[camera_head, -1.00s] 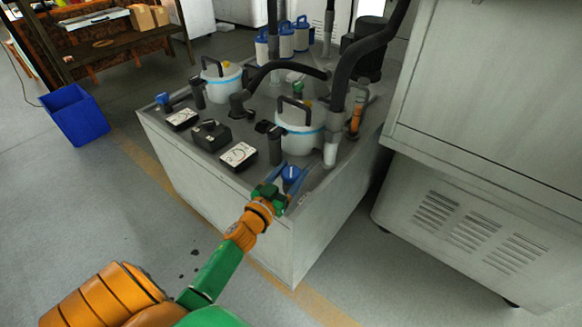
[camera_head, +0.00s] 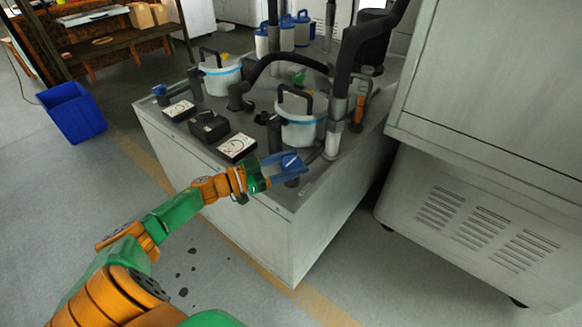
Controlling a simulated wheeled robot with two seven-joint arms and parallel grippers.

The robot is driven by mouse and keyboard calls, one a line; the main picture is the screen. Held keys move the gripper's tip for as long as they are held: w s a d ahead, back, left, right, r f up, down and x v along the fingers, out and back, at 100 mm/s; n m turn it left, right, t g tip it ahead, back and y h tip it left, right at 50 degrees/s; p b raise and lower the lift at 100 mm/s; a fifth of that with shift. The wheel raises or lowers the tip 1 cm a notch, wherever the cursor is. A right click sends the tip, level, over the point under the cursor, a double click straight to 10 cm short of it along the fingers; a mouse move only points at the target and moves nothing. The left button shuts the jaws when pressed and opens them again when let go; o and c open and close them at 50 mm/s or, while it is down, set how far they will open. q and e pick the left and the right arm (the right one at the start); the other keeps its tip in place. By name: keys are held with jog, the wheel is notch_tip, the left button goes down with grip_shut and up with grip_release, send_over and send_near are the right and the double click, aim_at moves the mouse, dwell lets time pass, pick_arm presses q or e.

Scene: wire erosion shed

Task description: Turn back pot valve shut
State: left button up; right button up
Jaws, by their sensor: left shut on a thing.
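My left gripper (camera_head: 283,172) reaches in from the left, low over the near right corner of the grey tank top. Its blue fingers are shut on a dark blue valve handle (camera_head: 290,162), close in front of the near white pot (camera_head: 300,121). The fingers partly hide the handle and its stem. A second blue-handled valve (camera_head: 160,90) stands at the far left corner of the tank top, left of the back white pot (camera_head: 219,76). My right gripper is not in view.
The tank (camera_head: 200,165) has gauge boxes (camera_head: 237,147) along its left edge and thick black hoses (camera_head: 372,40) above it. A tall grey cabinet (camera_head: 500,80) stands close on the right. A blue bin (camera_head: 72,113) is on the floor at left, with clear floor between.

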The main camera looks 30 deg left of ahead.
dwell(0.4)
pick_arm(q)
jog(key=o, duration=1.4)
jog(key=shift+w, duration=0.1)
jog(key=shift+c, duration=0.2)
jog(key=p+v, duration=0.1)
jog(key=v, duration=0.6)
